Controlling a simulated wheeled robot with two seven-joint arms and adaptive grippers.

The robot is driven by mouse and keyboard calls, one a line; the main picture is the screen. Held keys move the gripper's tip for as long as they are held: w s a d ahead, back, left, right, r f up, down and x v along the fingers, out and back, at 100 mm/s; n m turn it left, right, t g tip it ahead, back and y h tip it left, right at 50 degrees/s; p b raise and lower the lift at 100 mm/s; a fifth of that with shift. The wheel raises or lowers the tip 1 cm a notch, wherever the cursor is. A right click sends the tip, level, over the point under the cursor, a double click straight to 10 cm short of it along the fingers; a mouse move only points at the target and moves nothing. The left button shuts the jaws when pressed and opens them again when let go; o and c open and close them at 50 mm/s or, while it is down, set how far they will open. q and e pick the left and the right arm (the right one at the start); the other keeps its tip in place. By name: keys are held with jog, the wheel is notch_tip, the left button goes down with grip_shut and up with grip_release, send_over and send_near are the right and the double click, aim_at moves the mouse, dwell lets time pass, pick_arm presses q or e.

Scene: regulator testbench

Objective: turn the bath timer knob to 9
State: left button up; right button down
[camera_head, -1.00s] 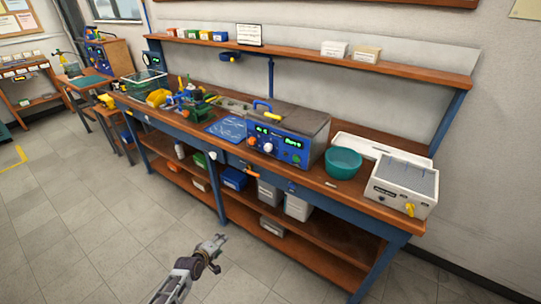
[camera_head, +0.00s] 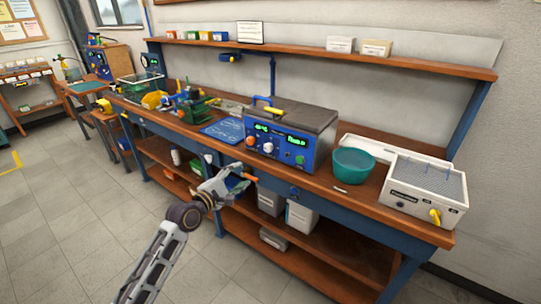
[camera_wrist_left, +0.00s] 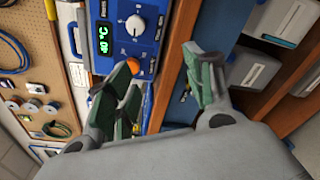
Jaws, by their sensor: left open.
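The bath (camera_head: 318,128) is a blue-fronted box with a dark grey lid, lit green displays and knobs, standing on the bench. A white pointer knob (camera_head: 268,148) sits on its front panel beside an orange knob (camera_head: 249,141). The left wrist view shows the white knob (camera_wrist_left: 135,25) with tick marks around it, the orange knob (camera_wrist_left: 134,65) and a green °C display (camera_wrist_left: 103,33). The numerals around the white knob are too small to read. My left gripper (camera_head: 246,178) is open and empty, in front of the bench and below the panel, apart from both knobs. My right gripper is out of view.
A teal bowl (camera_head: 353,163) and a white unit with a yellow knob (camera_head: 435,215) stand right of the bath. A blue mat (camera_head: 222,130) lies to its left. The bench's front edge (camera_head: 330,189) is near my gripper.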

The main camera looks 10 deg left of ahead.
aim_at(267, 149)
pick_arm(q)
jog(key=shift+h, duration=0.5)
jog(key=shift+s+d+r+b, duration=0.1)
jog(key=shift+d+r+b, duration=0.25)
jog(key=shift+r, duration=0.65)
jog(key=shift+s+d+r+b, duration=0.1)
jog(key=shift+d+r, duration=0.45)
jog(key=shift+r, duration=0.45)
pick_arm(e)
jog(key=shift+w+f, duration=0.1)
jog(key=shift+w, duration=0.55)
pick_arm(q)
jog(key=shift+w, duration=0.25)
